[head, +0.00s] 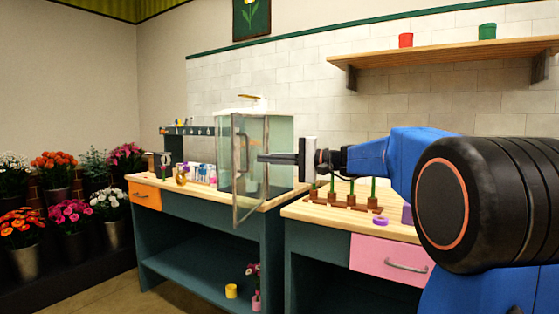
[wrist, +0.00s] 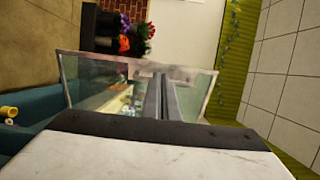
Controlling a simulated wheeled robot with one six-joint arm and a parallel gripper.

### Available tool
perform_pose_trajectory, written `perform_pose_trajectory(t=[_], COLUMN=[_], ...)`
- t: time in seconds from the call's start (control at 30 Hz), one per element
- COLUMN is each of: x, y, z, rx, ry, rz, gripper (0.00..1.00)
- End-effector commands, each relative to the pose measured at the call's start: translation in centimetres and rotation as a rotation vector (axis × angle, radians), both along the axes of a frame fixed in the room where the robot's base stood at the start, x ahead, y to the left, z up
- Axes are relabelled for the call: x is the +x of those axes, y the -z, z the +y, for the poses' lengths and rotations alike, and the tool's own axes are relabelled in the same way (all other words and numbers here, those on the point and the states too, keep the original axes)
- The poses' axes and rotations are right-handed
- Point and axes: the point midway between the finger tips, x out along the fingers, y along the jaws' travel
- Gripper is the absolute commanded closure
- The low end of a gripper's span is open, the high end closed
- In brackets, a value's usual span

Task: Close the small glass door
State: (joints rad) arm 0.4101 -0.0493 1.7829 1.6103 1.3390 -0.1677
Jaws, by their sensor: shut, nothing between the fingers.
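The small glass door (head: 250,191) belongs to the glass cabinet (head: 283,150) on the left workbench. It stands open, swung out past the bench's front edge, with its lower corner below the bench top. A vertical bar handle (head: 240,156) is on the door near its free edge. My gripper (head: 260,158) is shut and empty, its tips at the right part of the door around handle height. In the wrist view my fingers (wrist: 162,95) point at a framed glass pane (wrist: 110,72). I cannot tell whether they touch the glass.
An orange drawer (head: 145,196) and small bottles (head: 198,173) are left of the cabinet. A right workbench (head: 330,224) holds a wooden rack with green stems and a purple ring (head: 380,221). Flower buckets (head: 70,215) stand at far left. The floor before the left bench looks clear.

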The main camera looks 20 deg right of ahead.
Motion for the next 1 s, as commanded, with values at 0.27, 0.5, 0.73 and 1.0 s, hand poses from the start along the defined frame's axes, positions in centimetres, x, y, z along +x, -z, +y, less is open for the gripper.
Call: perform_pose_trajectory(t=[0.27, 0.5, 0.73, 1.0], x=[2.6, 4.1, 4.4, 4.4], y=[0.0, 0.0, 0.0, 0.0], z=[3.6, 5.5, 5.9, 5.9], rx=[0.001, -0.001, -0.001, -0.001], ry=[-0.004, -0.001, -0.001, 0.000], rz=[0.001, 0.001, 0.001, 0.001], gripper=[1.00, 1.00, 1.00, 1.00])
